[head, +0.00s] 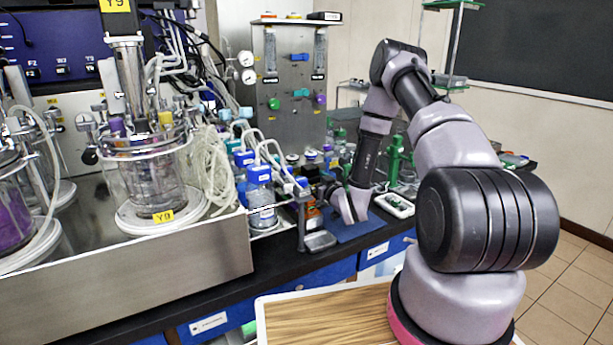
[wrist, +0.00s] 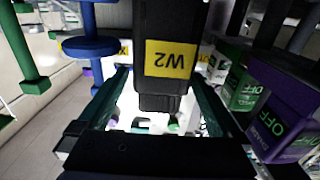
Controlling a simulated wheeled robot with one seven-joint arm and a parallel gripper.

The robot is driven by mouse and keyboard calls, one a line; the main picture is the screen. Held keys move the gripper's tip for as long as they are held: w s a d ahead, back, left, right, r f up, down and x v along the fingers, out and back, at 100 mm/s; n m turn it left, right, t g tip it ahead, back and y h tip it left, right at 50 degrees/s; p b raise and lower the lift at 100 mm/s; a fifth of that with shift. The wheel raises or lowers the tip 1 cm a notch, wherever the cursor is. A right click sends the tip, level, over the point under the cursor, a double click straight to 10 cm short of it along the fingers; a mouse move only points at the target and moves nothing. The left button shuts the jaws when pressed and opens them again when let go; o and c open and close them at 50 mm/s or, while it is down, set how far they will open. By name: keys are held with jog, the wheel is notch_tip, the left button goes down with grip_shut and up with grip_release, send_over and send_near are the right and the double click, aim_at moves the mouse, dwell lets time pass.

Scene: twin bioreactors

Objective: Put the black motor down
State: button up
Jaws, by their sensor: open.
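In the wrist view, a black motor (wrist: 168,95) with a yellow W2 label stands between the two dark fingers of my gripper (wrist: 162,82). The fingers are spread, one on each side of it, and I cannot tell whether either touches it. What lies under the motor is hard to make out. In the head view, my gripper (head: 345,205) is low over a blue mat (head: 358,228) on the dark bench, and I cannot pick out the W2 motor there. Another black motor (head: 115,20), labelled Y9, sits on top of a glass vessel at the left.
A glass vessel (head: 150,185) stands on a steel platform (head: 200,257) at left. Blue-capped bottles (head: 262,200) and a grey stand (head: 318,240) are close to my gripper. The wrist view shows a purple OFF box (wrist: 280,115), a green OFF box (wrist: 243,95) and a blue post (wrist: 90,48).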

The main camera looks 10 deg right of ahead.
jog(key=v, duration=0.8)
jog(key=w+d+r+m+g+h, duration=0.1)
jog(key=w+d+r+g+h, duration=0.15)
jog(key=r, duration=0.55)
jog(key=w+d+r+m+g+h, duration=0.1)
jog(key=w+d+r+h, duration=0.15)
jog(key=r, duration=0.65)
jog(key=s+r+m+g+h, duration=0.1)
jog(key=s+r+m+g, duration=0.15)
jog(key=s+r, duration=0.75)
jog(key=s+a+r+m+g+y, duration=0.1)
jog(key=s+r, duration=0.4)
jog(key=s, duration=0.7)
jog(key=s+a+r+m+g+y, duration=0.1)
jog(key=s+r, duration=0.4)
jog(key=s, duration=0.7)
jog(key=shift+s+a+m+g+y, duration=0.3)
jog(key=shift+a+m+g, duration=0.35)
jog(key=shift+a+g, duration=0.5)
jog(key=shift+w, duration=0.1)
